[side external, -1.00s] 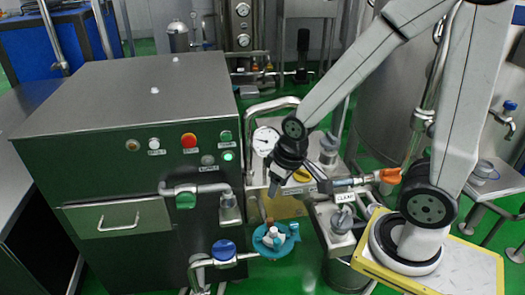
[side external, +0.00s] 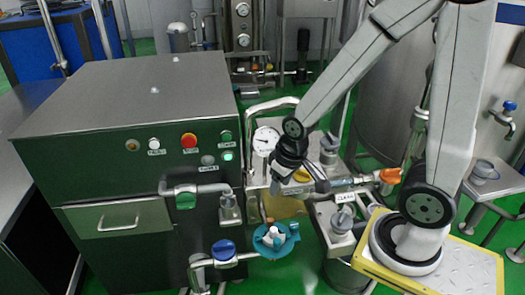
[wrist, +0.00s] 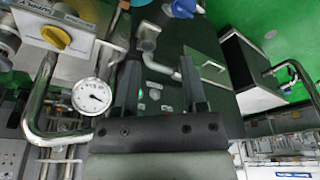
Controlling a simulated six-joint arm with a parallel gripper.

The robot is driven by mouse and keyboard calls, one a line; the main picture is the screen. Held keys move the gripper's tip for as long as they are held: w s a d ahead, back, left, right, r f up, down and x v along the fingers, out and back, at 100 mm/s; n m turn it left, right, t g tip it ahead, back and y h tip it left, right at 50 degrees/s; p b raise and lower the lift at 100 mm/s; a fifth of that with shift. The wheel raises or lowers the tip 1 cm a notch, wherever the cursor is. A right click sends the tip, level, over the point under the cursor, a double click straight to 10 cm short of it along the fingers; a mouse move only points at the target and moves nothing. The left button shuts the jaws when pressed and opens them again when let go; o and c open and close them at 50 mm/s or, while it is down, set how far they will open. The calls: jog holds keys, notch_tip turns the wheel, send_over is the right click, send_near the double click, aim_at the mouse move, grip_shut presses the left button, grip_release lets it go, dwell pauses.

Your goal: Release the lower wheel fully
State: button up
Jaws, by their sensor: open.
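Two grey winged wheels stand on steel blocks right of the cabinet. The lower one (side external: 343,218) is by a label that reads like "CLAMP"; the upper one (side external: 329,145) is behind my gripper. I cannot tell for sure which wheel the task names. My gripper (side external: 298,185) is open, its fingers pointing down, above and left of the lower wheel and apart from it. A yellow knob (side external: 301,175) is partly hidden behind it. In the wrist view my gripper (wrist: 159,66) is open with nothing between its fingers; a yellow knob (wrist: 56,37) is at upper left.
A round gauge (side external: 266,140) and a bent steel pipe (side external: 272,104) stand close left of my gripper. The green cabinet (side external: 105,165) fills the left. A blue-handled valve (side external: 223,250) and a teal holder (side external: 276,240) are low in front. An orange handle (side external: 390,175) lies to the right.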

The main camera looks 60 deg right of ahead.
jog(key=w+d+f+m, duration=0.1)
jog(key=d+f+m, duration=0.4)
jog(key=d, duration=0.3)
jog(key=m+g, duration=0.3)
jog(key=m, duration=0.9)
send_over(343, 216)
notch_tip(343, 216, down, 16)
jog(key=shift+w+r, duration=0.15)
jog(key=shift+r, duration=0.05)
jog(key=shift+s+d+f, duration=0.1)
jog(key=shift+s+f, duration=0.15)
jog(key=shift+f, duration=3.85)
